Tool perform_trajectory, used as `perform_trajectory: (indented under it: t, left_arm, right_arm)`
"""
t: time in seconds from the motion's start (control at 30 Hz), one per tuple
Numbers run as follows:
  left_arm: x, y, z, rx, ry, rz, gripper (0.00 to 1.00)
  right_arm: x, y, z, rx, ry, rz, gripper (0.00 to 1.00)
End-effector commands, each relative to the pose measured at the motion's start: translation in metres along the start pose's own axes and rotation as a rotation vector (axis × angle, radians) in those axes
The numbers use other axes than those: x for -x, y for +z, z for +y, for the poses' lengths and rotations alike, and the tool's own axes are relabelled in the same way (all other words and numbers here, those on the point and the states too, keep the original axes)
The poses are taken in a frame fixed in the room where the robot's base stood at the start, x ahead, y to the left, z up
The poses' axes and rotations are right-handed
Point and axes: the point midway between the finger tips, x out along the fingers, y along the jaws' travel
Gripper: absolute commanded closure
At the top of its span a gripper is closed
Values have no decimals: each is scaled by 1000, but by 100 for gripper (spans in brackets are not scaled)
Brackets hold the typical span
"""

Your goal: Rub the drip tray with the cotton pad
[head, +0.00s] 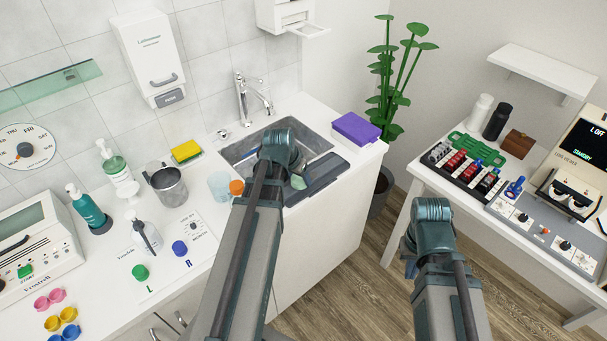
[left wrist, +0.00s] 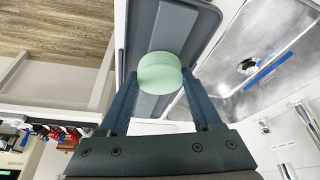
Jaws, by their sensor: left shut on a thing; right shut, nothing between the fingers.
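The cotton pad (left wrist: 160,73) is a pale green round pad held between the two fingertips of my left gripper (left wrist: 160,78) in the left wrist view. My left gripper (head: 298,180) is shut on it, mostly hidden behind its own wrist in the head view. I cannot tell whether the pad touches the tray. My right gripper (head: 432,212) is shut and empty, away from the counter.
The sink (head: 240,150) adjoins the tray, with a tap (head: 243,100) behind it. A side table (head: 425,178) with devices is at the right.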

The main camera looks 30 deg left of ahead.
Motion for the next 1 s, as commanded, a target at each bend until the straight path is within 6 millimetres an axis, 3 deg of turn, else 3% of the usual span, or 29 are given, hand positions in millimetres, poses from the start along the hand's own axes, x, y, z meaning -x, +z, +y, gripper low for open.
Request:
perform_trajectory:
  t: [0.37, 1.0]
  left_arm:
    - [4, -1, 0, 0, 1, 1, 79]
    - [56, -23, 0, 0, 0, 1, 79]
  right_arm:
    - [4, 0, 0, 0, 0, 0, 100]
    - [61, 4, 6, 0, 0, 0, 100]
